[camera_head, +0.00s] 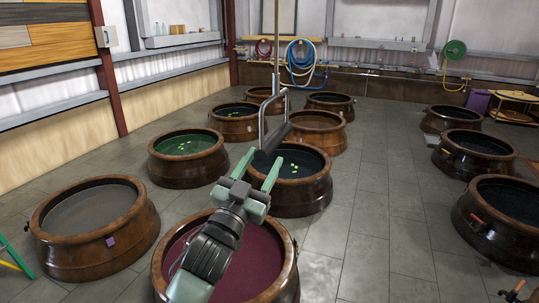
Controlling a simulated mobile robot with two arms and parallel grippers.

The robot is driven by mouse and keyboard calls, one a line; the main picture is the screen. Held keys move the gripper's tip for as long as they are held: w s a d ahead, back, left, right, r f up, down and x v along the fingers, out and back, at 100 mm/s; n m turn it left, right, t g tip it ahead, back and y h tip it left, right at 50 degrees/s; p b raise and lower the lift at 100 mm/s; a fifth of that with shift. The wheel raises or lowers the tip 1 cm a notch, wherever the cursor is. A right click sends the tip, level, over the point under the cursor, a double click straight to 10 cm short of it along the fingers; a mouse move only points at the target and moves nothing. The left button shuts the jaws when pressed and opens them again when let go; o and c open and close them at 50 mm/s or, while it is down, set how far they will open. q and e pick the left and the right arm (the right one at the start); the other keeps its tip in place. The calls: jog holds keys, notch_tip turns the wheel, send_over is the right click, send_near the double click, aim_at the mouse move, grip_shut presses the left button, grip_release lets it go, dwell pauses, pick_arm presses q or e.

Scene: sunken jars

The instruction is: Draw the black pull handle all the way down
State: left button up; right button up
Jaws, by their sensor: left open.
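The black pull handle (272,145) is a dark cylindrical grip at the bottom of a grey metal loop (263,115). The loop hangs from a thin vertical rod (276,40) that runs up out of the picture. My left gripper (264,160) reaches up from the bottom middle with its two pale green fingers spread. The fingertips are at the handle, one to each side of its lower part in the picture. I cannot tell whether they touch it. My right gripper is not in view.
Large brown jars with liquid stand around: a purple one (286,270) under my arm, a grey one (60,253) at left, a green one (160,174) behind, and several dark ones at right. The tiled floor (385,215) is clear between the middle and right jars.

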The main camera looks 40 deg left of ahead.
pick_arm(q)
jog(key=shift+v, duration=1.1)
jog(key=shift+f, duration=0.1)
jog(key=w+f+g+h, duration=0.3)
jog(key=f+g, duration=0.5)
jog(key=f, duration=3.1)
jog(key=s+d+f+g, duration=0.3)
jog(key=s+f, duration=0.3)
jog(key=f, duration=0.5)
jog(key=s+d+f+g, duration=0.2)
jog(key=s+f, duration=0.4)
jog(key=f, duration=0.5)
jog(key=s+d+f+g, duration=0.2)
jog(key=s+f, duration=0.4)
jog(key=s, duration=0.5)
jog(key=s+d+f+m+g, duration=0.1)
jog(key=s+d+f+g, duration=0.1)
jog(key=s+f, duration=0.4)
jog(key=s+d+f+g, duration=0.2)
jog(key=s+f+g, duration=0.2)
jog(key=s, duration=1.3)
notch_tip(320, 180, down, 3)
jog(key=shift+d+f+m+h, duration=0.1)
jog(key=shift+d+m+h, duration=0.2)
jog(key=shift+d+m, duration=0.1)
